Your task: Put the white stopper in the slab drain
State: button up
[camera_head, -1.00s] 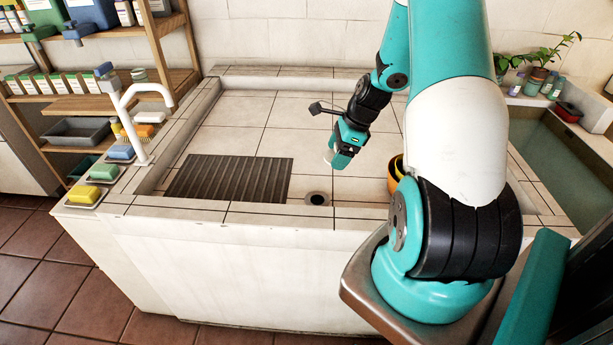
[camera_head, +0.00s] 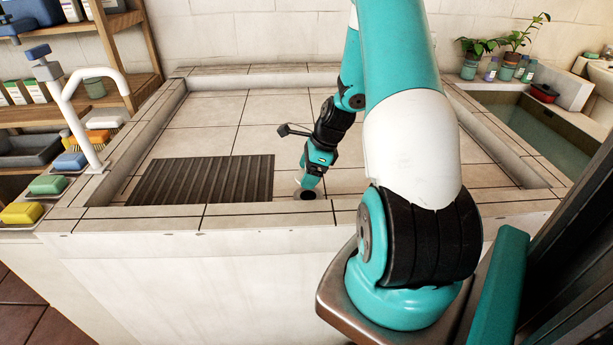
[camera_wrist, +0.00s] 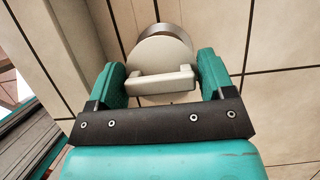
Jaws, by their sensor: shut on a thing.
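The white stopper (camera_wrist: 160,62) is a round disc with a raised bar grip. My gripper (camera_wrist: 163,82) is shut on that bar, one teal finger at each end. In the head view my gripper (camera_head: 309,184) points down at the slab drain (camera_head: 306,195), and only a sliver of the stopper (camera_head: 298,177) shows beside it. In the wrist view the drain's metal rim (camera_wrist: 168,28) shows as an arc past the disc's far edge, so the disc covers much of the drain but is off-centre. The gap in height between them cannot be told.
A dark ribbed grate (camera_head: 205,180) lies in the slab left of the drain. A raised tiled kerb (camera_head: 240,214) runs along the front. A white tap (camera_head: 85,125) and soaps stand at the left; a water trough (camera_head: 545,135) is at the right. The slab behind is clear.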

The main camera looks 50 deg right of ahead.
jog(key=shift+f+b, duration=2.6)
jog(key=shift+f, duration=0.2)
jog(key=shift+r+p, duration=0.15)
jog(key=shift+p, duration=0.5)
jog(key=shift+f, duration=0.3)
jog(key=shift+r, duration=0.2)
jog(key=shift+r+p, duration=0.6)
jog(key=shift+p, duration=0.2)
jog(key=shift+p, duration=0.3)
jog(key=shift+f+b, duration=0.5)
jog(key=shift+f, duration=0.35)
jog(key=shift+r, duration=0.2)
